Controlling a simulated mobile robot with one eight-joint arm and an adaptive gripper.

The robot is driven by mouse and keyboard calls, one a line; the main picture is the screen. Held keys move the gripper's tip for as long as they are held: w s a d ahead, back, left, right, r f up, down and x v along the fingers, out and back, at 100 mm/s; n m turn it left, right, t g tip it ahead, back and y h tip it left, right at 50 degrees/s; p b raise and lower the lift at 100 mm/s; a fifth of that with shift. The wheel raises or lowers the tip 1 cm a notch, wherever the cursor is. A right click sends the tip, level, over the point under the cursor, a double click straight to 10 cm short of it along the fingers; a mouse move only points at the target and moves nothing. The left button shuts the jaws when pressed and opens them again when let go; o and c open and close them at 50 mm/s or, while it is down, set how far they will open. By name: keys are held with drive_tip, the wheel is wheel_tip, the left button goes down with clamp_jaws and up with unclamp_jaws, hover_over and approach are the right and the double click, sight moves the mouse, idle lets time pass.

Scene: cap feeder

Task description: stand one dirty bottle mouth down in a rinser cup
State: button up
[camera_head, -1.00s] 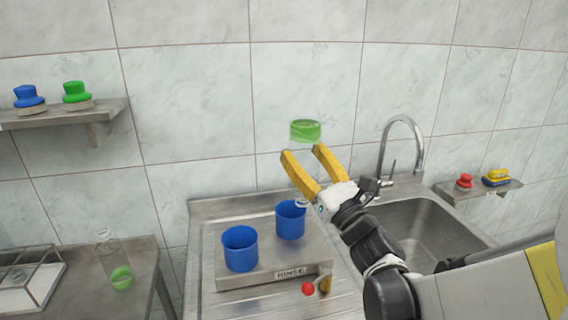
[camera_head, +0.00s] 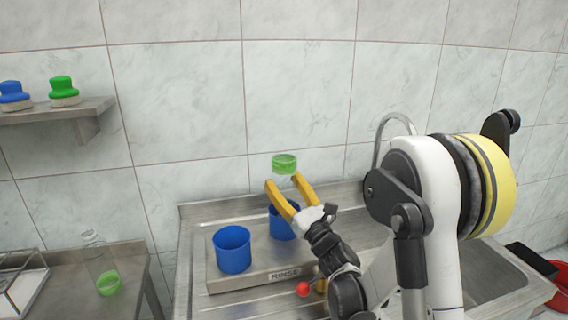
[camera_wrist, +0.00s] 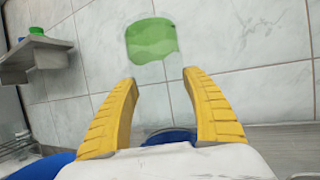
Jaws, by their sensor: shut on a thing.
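My gripper (camera_head: 283,180) is shut on a clear bottle with a green patch at its bottom end. The bottle (camera_head: 284,164) is upside down, green end up, and roughly upright. It also shows between the yellow fingers in the wrist view (camera_wrist: 152,42). Bottle and fingers are over the right blue cup (camera_head: 281,224). The bottle's mouth is hidden by the fingers and cup, so I cannot tell how far it is inside. The left blue cup (camera_head: 232,250) looks empty. Another clear bottle with green at its base (camera_head: 107,283) stands upright on the left table.
The cups stand on a steel block marked RINSE (camera_head: 230,281), with a red knob (camera_head: 303,289) in front. The faucet (camera_head: 379,127) and sink are at the right. A wall shelf (camera_head: 85,108) holds blue and green brushes. A wire rack (camera_head: 20,287) is far left.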

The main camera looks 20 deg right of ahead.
sight(284, 193)
drive_tip(key=shift+f, duration=0.95)
drive_tip(key=shift+f, duration=0.15)
drive_tip(key=shift+s+f, duration=0.25)
drive_tip(key=shift+f, duration=0.05)
drive_tip(key=o, duration=1)
drive_tip(key=shift+f, duration=0.1)
